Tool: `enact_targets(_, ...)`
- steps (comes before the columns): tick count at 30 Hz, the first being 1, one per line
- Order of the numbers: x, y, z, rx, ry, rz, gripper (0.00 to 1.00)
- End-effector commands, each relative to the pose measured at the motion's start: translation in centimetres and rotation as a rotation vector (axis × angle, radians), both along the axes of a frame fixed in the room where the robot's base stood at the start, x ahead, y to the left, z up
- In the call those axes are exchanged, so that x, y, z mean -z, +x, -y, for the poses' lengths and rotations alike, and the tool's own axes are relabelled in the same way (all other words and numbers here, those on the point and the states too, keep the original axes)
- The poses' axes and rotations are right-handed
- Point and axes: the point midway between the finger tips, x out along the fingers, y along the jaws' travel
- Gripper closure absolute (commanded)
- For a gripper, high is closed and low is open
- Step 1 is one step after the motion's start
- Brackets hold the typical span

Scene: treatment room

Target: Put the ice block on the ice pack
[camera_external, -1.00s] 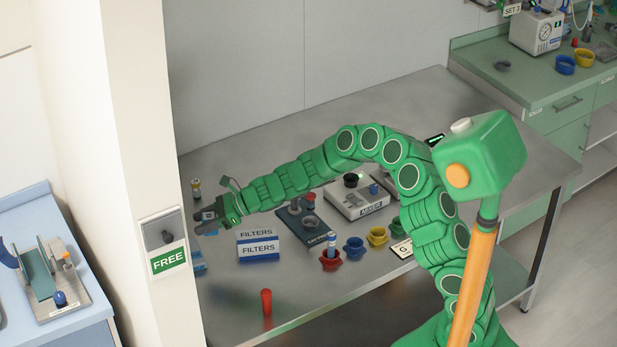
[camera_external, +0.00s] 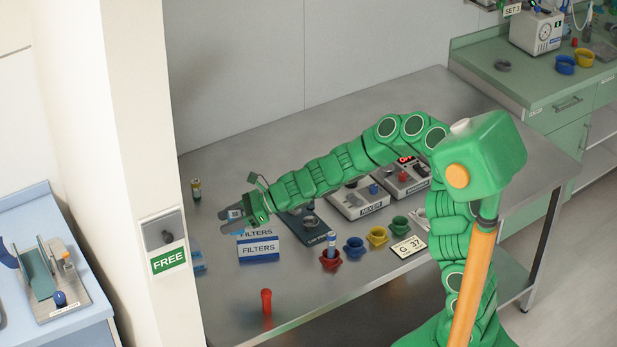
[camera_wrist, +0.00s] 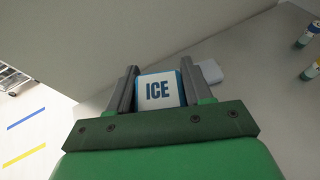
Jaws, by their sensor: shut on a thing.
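The ice block is a small white and blue block marked ICE. In the wrist view the ice block (camera_wrist: 158,91) sits between the two grey fingers of my gripper (camera_wrist: 158,88), which is shut on it. In the external view my gripper (camera_external: 236,214) holds the ice block above the table's left part, near the filter boxes. A light blue thing (camera_external: 198,262) lies left of those boxes, partly hidden by the pillar; it may be the ice pack. A pale flat thing (camera_wrist: 211,72) beyond the right finger may be the same one.
Filter boxes (camera_external: 258,248) stand under and right of my gripper. A red tube (camera_external: 266,301) stands at the front and a small bottle (camera_external: 196,189) at the back left. Coloured cups and the mixer (camera_external: 362,205) are to the right. The pillar (camera_external: 140,150) borders the table's left.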

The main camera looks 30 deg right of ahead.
Motion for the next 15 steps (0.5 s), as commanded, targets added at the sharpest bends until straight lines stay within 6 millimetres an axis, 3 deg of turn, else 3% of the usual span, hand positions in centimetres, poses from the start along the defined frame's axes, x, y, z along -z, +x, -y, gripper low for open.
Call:
enact_targets(8, -0.5, 1.4, -0.1, -0.078, -0.006, 0.004, 0.87)
enact_targets(15, -0.7, 1.0, -1.5, -0.242, -0.003, 0.003, 0.87)
